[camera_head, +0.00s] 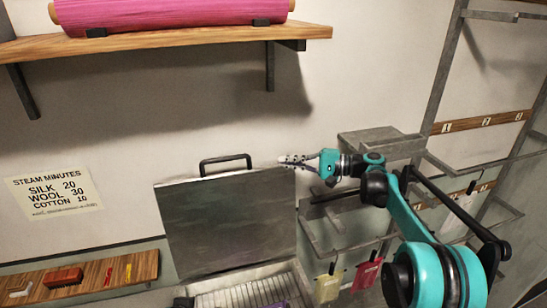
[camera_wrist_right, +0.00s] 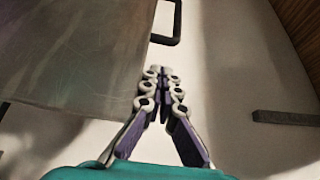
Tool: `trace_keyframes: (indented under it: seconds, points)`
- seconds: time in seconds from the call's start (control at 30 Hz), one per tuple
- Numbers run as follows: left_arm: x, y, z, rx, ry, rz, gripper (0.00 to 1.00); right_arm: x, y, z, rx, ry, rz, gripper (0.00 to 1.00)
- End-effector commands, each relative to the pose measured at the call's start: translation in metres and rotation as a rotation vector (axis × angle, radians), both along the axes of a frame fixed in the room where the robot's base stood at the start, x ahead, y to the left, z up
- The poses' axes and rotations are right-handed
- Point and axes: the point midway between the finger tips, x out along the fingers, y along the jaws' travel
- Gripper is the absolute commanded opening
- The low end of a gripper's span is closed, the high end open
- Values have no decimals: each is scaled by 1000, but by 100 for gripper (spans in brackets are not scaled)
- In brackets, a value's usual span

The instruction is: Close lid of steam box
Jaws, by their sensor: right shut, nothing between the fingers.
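The steam box (camera_head: 190,301) is at the bottom middle of the head view, with a slatted rack (camera_head: 245,296) inside. Its grey metal lid (camera_head: 228,222) stands raised and upright, with a dark handle (camera_head: 226,158) on its top edge. My right gripper (camera_head: 283,160) is shut and empty at the lid's upper right corner; whether it touches the lid I cannot tell. In the wrist view the shut fingertips (camera_wrist_right: 160,72) are beside the lid's edge (camera_wrist_right: 75,50), and part of the handle (camera_wrist_right: 178,22) shows beyond them. My left gripper is not in view.
A wooden shelf (camera_head: 170,43) with a pink roll (camera_head: 170,14) is on the wall above. A grey metal rack (camera_head: 330,239) with tags stands right of the lid. A low wooden shelf (camera_head: 90,281) with brushes is at left. A steam-minutes sign (camera_head: 53,192) hangs above it.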

Motion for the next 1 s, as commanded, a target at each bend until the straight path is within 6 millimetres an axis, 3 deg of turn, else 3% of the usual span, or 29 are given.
trace_keyframes:
  seconds: [0.5,0.7,1.0]
  points:
    - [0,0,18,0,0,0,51,17,81,-6,-3,0,1,0]
    - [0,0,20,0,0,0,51,20,92,-8,-3,0,0,0]
    - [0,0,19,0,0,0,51,20,92,-9,-3,0,-1,0]
